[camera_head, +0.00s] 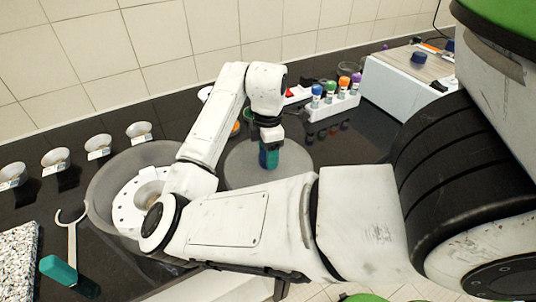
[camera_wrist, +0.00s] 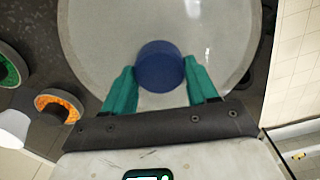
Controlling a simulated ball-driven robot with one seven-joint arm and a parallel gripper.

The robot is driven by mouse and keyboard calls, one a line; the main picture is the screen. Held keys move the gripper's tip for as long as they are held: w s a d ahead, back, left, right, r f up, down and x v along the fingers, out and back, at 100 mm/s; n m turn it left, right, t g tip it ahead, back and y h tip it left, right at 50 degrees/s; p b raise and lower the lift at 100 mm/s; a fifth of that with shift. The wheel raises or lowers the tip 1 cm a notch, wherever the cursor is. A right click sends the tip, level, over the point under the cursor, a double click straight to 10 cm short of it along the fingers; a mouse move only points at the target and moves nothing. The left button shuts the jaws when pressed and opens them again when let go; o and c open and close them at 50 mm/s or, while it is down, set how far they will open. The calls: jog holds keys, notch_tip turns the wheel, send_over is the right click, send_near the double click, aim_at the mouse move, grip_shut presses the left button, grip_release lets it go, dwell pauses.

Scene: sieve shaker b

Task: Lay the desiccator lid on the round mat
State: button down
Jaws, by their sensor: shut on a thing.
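The desiccator lid is a wide, pale grey, see-through disc (camera_head: 238,165) with a blue knob (camera_wrist: 160,66); the disc also fills much of the wrist view (camera_wrist: 105,35). My gripper (camera_head: 268,158) is shut on the blue knob, with one teal finger on each side of it in the wrist view (camera_wrist: 160,82). The lid looks about level, low over the dark counter. I cannot make out the round mat apart from the lid, nor whether the lid touches anything below. The open desiccator base (camera_head: 103,190), a grey bowl with a white holed plate, stands to the left.
A white rack (camera_head: 333,106) of colour-capped tubes stands behind right, beside a white box (camera_head: 395,92). Several small bowls (camera_head: 97,146) line the left. A teal-handled hooked tool (camera_head: 58,269) lies front left. Orange-filled (camera_wrist: 60,104) and green-filled (camera_wrist: 8,72) dishes sit near the lid.

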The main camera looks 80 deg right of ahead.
jog(key=shift+f, duration=0.5)
jog(key=shift+f, duration=0.15)
jog(key=shift+c, duration=1.6)
grip_release()
notch_tip(320, 180, up, 12)
jog(key=p, duration=0.1)
